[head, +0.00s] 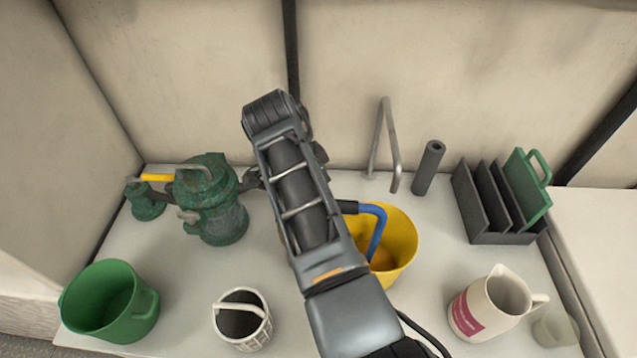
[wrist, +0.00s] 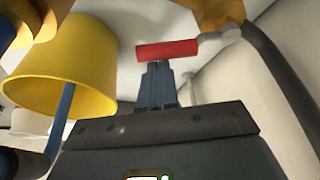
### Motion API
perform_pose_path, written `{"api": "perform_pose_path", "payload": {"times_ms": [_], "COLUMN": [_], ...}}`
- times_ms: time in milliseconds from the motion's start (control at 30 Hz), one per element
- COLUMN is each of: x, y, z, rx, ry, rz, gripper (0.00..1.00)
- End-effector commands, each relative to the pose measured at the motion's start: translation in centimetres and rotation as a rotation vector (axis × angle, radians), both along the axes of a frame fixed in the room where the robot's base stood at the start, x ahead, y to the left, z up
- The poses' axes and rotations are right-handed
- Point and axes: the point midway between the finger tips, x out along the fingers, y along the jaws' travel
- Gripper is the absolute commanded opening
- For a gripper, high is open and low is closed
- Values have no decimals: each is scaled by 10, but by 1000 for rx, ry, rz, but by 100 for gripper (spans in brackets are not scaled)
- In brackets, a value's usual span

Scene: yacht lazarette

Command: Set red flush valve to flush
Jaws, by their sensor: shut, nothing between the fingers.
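The red flush valve handle (wrist: 167,50) shows in the wrist view as a short red grip on a grey lever arm. The arm runs right to a brass-yellow body (wrist: 218,12) at the top edge. My gripper (wrist: 157,68) is shut and empty, its fingertips right at the red grip. Whether they touch it, I cannot tell. In the head view my arm covers the red valve and my fingers. A green corroded strainer body (head: 212,205) stands left of my arm, with a separate yellow-handled valve (head: 157,178) beside it.
A yellow bucket (head: 402,240) with a blue handle stands close right of my arm; it also shows in the wrist view (wrist: 62,62). A green bucket (head: 110,305), white basket (head: 242,318), jug (head: 485,305) and black rack (head: 500,238) stand around. A grey bent pipe (head: 392,145) rises behind.

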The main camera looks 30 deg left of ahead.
Motion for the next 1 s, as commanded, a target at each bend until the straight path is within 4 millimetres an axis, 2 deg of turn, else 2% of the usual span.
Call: {"api": "perform_pose_path", "payload": {"times_ms": [400, 1000], "x": [-27, -41], "y": [14, 28], "z": [0, 0], "rx": [-1, 1], "ry": [0, 3], "rz": [6, 10], "gripper": [0, 0]}}
